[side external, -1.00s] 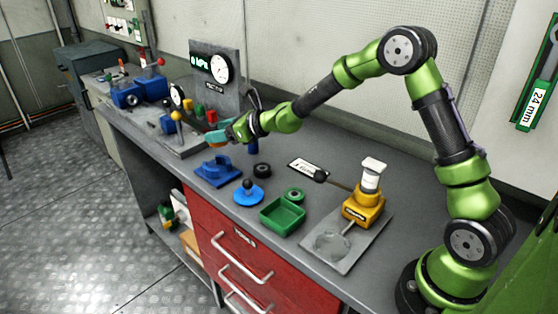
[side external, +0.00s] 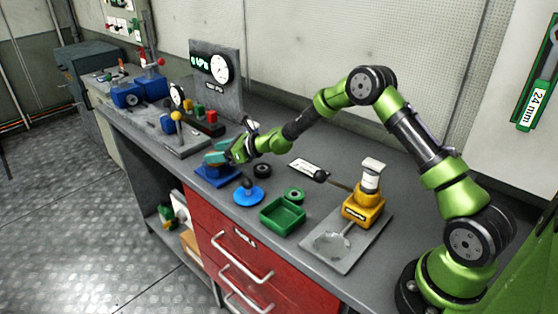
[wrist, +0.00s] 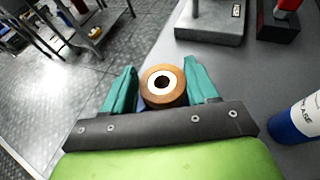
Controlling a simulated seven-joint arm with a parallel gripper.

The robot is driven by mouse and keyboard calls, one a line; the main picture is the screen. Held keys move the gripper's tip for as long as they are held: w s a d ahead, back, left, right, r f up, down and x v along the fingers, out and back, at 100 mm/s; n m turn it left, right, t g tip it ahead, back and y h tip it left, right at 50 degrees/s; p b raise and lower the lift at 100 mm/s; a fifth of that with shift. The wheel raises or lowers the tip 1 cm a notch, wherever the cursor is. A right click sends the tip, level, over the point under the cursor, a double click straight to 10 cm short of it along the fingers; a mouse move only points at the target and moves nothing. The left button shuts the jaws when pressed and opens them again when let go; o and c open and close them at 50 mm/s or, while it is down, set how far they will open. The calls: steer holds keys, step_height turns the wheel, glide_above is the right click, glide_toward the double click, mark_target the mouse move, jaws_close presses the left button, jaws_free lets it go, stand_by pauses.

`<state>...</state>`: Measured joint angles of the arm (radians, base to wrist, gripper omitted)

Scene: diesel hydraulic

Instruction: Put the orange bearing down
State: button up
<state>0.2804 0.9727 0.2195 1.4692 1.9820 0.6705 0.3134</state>
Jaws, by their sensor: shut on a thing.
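The orange bearing (wrist: 163,100), a copper-coloured ring with a white face and a dark hole, sits between the teal fingers of my gripper (wrist: 160,84) in the wrist view. My gripper is shut on it. In the side view my gripper (side external: 214,158) is low over the blue fixture (side external: 212,176) on the bench. The fingers cover much of the fixture, and I cannot tell whether the bearing touches it. The bearing is hard to make out in the side view.
A blue disc with a black knob (side external: 248,194), a black ring (side external: 262,171), a green ring (side external: 294,195) and a green tray (side external: 282,214) stand nearby. A gauge stand (side external: 214,80) is behind. A blue-and-white grease container (wrist: 298,122) is close on the right in the wrist view.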

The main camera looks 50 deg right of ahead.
steer(key=shift+f, duration=0.55)
